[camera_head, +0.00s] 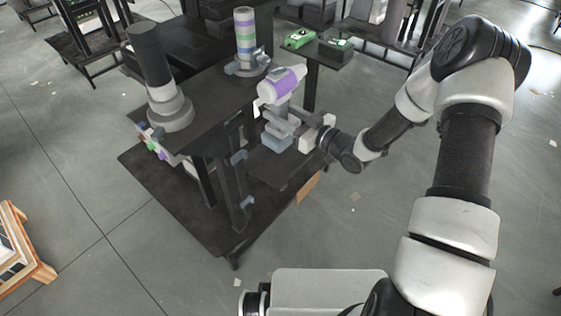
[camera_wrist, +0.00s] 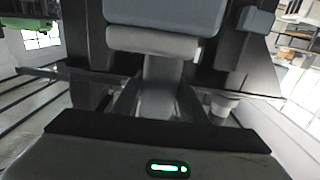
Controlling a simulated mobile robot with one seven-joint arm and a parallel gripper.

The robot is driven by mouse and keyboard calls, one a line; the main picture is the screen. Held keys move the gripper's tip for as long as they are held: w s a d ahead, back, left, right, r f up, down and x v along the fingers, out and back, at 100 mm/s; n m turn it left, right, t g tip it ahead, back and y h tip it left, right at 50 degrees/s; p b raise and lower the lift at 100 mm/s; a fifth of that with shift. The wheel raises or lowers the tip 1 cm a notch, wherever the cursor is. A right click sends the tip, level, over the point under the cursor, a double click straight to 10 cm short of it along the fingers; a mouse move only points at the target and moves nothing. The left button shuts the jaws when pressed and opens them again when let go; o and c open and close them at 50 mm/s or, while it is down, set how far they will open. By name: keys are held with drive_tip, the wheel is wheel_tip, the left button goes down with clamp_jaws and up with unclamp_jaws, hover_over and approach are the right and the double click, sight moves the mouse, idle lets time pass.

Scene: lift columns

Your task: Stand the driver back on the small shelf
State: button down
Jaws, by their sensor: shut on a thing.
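The driver (camera_head: 281,86) has a purple and white body, a grey grip and a blue-grey block at its foot. My gripper (camera_head: 287,122) is shut on its grip and holds it roughly upright, beside the right edge of the black workstation. In the wrist view the driver's grey grip (camera_wrist: 162,88) is between my fingers, with a blue-grey block (camera_wrist: 165,14) above it. A small black shelf (camera_head: 322,57) stands out behind the driver, carrying two green devices (camera_head: 299,39). I cannot tell whether this is the small shelf meant. Part of the grip is hidden by my fingers.
The black workstation top (camera_head: 205,95) holds a tall black and grey column (camera_head: 152,65) and a striped column of coloured rings (camera_head: 244,38). A wide black base plate (camera_head: 170,200) lies below. An orange-brown block (camera_head: 307,187) is near its right edge. Floor to the right is open.

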sight(279, 138)
drive_tip(key=shift+s+a+f, duration=0.1)
drive_tip(key=shift+s+a, duration=0.1)
drive_tip(key=shift+s, duration=0.05)
drive_tip(key=shift+f+b, duration=1.1)
drive_tip(key=shift+f, duration=3.45)
drive_tip(key=shift+f, duration=0.15)
drive_tip(key=c, duration=1.1)
unclamp_jaws()
drive_tip(key=shift+s, duration=0.1)
